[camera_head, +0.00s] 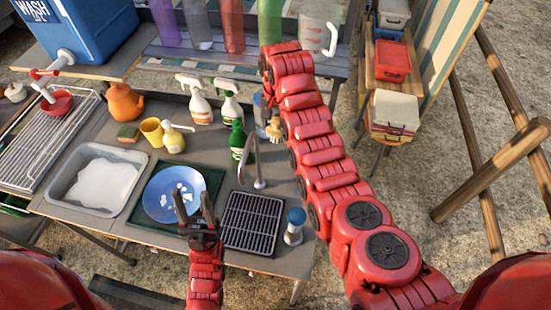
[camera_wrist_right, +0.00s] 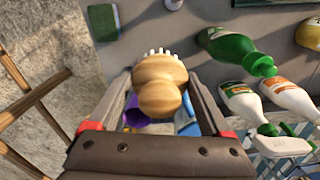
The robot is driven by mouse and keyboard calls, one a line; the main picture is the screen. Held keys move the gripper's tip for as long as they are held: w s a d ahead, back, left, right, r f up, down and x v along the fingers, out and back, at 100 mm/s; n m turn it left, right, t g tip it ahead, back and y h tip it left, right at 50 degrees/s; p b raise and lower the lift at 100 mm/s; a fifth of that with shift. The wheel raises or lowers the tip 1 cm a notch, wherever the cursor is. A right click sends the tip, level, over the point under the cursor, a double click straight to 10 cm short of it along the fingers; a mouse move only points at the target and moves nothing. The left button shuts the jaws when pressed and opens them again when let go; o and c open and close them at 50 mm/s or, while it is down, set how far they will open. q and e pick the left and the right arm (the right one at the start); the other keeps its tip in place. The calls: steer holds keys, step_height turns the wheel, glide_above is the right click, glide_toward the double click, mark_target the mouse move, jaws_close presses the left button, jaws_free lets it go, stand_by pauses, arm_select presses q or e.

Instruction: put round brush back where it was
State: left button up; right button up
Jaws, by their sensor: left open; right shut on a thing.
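The round brush (camera_wrist_right: 160,85), with a round wooden knob and body and pale bristles, is between the two fingers of my right gripper (camera_wrist_right: 160,92) in the right wrist view. The gripper is shut on it. In the head view the brush (camera_head: 274,128) shows beside my right arm, near the back edge of the counter by the green bottle (camera_head: 237,140). My right fingers are largely hidden there by the arm. My left gripper (camera_head: 190,208) is open and empty over the blue plate (camera_head: 165,207).
A tap (camera_head: 258,165), a black drying rack (camera_head: 252,222) and a blue-topped white object (camera_head: 295,225) are on the counter's right. White spray bottles (camera_head: 200,105) stand at the back. Purple (camera_wrist_right: 132,112) and blue things show below the brush in the wrist view.

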mark_target(277, 138)
steer(key=f+b, duration=0.1)
steer(key=f, duration=0.1)
steer(key=f+b, duration=0.2)
steer(key=shift+s, duration=0.4)
step_height(277, 138, down, 8)
steer(key=shift+w+b, duration=0.15)
steer(key=shift+b, duration=0.15)
step_height(277, 138, down, 2)
steer(key=shift+w, duration=0.15)
step_height(277, 138, down, 2)
steer(key=shift+f+p, duration=0.1)
steer(key=shift+p, duration=0.2)
steer(key=shift+f, duration=0.1)
steer(key=shift+f, duration=0.1)
